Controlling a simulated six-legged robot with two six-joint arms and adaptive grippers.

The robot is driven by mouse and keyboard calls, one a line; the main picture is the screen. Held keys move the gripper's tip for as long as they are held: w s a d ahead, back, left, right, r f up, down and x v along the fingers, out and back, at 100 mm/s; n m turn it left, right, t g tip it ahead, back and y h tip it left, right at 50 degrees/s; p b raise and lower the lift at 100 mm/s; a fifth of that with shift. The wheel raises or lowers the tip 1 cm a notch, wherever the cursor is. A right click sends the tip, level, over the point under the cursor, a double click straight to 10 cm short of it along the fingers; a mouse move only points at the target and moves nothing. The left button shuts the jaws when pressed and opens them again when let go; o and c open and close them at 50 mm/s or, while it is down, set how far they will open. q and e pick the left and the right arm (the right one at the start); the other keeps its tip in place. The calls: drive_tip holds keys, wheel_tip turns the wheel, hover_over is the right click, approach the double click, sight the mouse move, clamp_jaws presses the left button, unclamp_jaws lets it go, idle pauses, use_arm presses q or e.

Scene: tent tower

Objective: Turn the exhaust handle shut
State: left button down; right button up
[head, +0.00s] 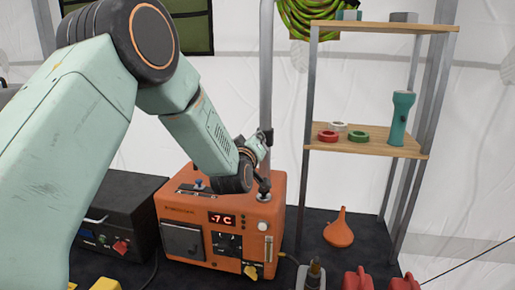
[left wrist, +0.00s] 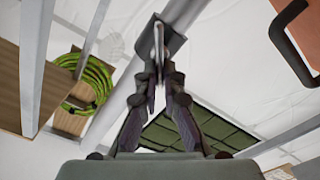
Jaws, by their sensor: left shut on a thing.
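My left gripper (head: 265,137) is at the grey vertical exhaust pipe (head: 266,70), just above the back right of the orange machine. In the left wrist view the left gripper (left wrist: 159,45) is shut on a thin pale piece, which looks like the exhaust handle (left wrist: 158,38), seen nearly end-on. The pipe (left wrist: 118,105) runs diagonally behind the fingers. In the head view the handle is too small and too covered by the gripper to make out its angle. My right gripper is not in view.
The orange machine (head: 180,215) shows -7 C and stands below my left wrist. A black box (head: 125,215) is to its left. A wooden shelf (head: 385,143) with tape rolls and a teal flashlight (head: 399,118) stands right. An orange funnel-like item (head: 339,232) lies on the dark table.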

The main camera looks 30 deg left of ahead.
use_arm(q)
drive_tip(key=n+b, duration=0.3)
drive_tip(key=f+n+b, duration=0.1)
drive_tip(key=n+b, duration=0.2)
drive_tip(key=n, duration=0.1)
drive_tip(key=f+n+b, duration=0.1)
drive_tip(key=n+b, duration=0.2)
drive_tip(key=b, duration=0.1)
drive_tip(key=shift+s+a+f+n, duration=0.15)
drive_tip(key=shift+a+n, duration=0.1)
drive_tip(key=shift+n, duration=0.05)
idle(0.3)
drive_tip(key=c, duration=1.6)
unclamp_jaws()
drive_tip(key=shift+o, duration=0.6)
drive_tip(key=shift+d+r, duration=0.15)
drive_tip(key=shift+r, duration=0.1)
